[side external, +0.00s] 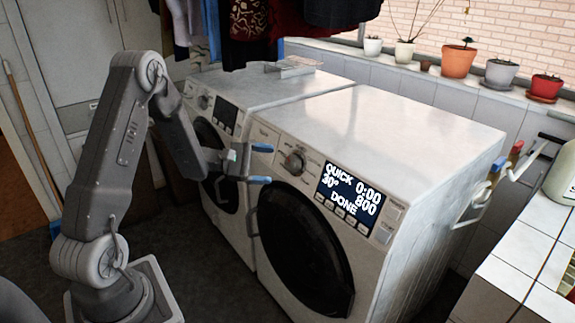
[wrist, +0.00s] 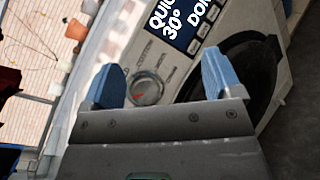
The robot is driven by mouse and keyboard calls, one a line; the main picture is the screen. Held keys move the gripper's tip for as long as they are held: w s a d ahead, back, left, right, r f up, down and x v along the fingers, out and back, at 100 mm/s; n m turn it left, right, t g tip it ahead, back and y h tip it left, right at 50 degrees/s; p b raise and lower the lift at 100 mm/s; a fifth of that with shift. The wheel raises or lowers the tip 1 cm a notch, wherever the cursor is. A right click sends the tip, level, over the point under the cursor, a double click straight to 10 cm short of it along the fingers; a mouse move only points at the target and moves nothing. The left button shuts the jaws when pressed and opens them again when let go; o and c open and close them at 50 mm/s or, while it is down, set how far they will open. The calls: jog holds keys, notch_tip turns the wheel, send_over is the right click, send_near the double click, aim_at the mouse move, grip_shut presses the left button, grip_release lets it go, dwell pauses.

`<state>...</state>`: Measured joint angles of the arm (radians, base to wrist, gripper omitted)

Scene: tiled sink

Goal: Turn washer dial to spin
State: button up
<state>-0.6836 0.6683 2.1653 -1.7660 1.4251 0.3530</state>
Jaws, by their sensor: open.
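The near white washer (side external: 318,120) has a round silver dial (side external: 294,163) on its front panel, left of the lit display (side external: 350,196). In the wrist view the dial (wrist: 147,88) shows a red mark and appears between the two blue fingers (wrist: 160,83), nearer the left one. The fingers look apart from the dial.
The near washer's dark round door (side external: 300,245) lies below the dial. Clothes (side external: 250,25) hang above, and potted plants (side external: 459,58) line the sill. The near washer's top is clear.

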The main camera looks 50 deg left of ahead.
aim_at(289, 164)
jog(key=s+a+f+n+t+y, duration=0.2)
jog(key=a+f+n+t+y, duration=0.25)
jog(key=a+f+n, duration=0.35)
jog(key=w+d, duration=0.1)
jog(key=w, duration=0.3)
jog(key=w+d+m, duration=0.1)
jog(key=w, duration=0.4)
jog(key=w+d+r+m, duration=0.1)
jog(key=w, duration=0.3)
jog(key=shift+w+g+y, duration=0.3)
jog(key=shift+g+y, duration=0.05)
jog(key=c, duration=0.9)
